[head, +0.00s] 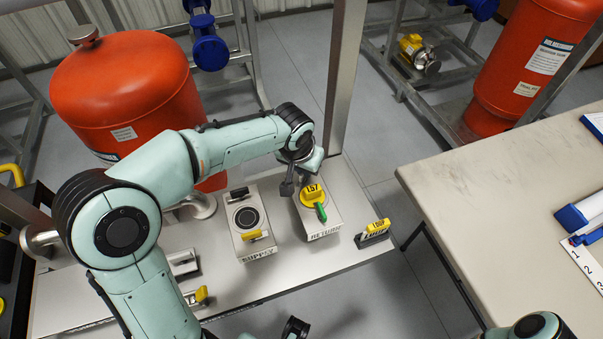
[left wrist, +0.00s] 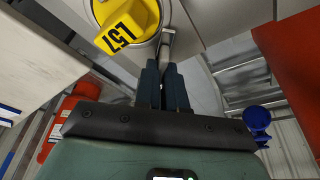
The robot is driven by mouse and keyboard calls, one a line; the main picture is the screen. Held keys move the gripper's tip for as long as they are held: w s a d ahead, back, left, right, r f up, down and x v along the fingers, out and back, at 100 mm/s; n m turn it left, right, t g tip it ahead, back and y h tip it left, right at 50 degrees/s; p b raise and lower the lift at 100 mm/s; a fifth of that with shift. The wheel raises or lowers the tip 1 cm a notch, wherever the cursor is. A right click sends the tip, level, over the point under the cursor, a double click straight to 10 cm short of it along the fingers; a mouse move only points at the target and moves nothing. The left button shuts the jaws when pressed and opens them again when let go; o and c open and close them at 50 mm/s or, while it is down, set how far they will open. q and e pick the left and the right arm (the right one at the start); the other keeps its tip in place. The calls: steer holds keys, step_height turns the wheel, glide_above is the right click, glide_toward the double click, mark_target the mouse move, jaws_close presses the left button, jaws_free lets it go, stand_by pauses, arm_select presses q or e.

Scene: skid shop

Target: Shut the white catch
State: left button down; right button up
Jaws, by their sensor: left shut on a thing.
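There the dark fingers of my left gripper (left wrist: 165,68) are close together on a small pale grey-white lever, which I take as the white catch (left wrist: 167,38). It stands out from the box edge just beside the yellow tag. In the head view the gripper mostly hides it.
A yellow-topped block (head: 375,230) sits to the right. A red tank (head: 120,85) stands behind, and a pale table (head: 500,200) at right.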

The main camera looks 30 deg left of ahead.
arm_select(q)
steer(key=shift+n+y, duration=0.3)
steer(key=shift+n, duration=0.4)
steer(key=shift+f+b, duration=0.1)
steer(key=shift+b, duration=0.2)
steer(key=n+b, duration=0.1)
steer(key=n, duration=0.1)
steer(key=shift+n+y, duration=0.3)
steer(key=shift+n, duration=0.5)
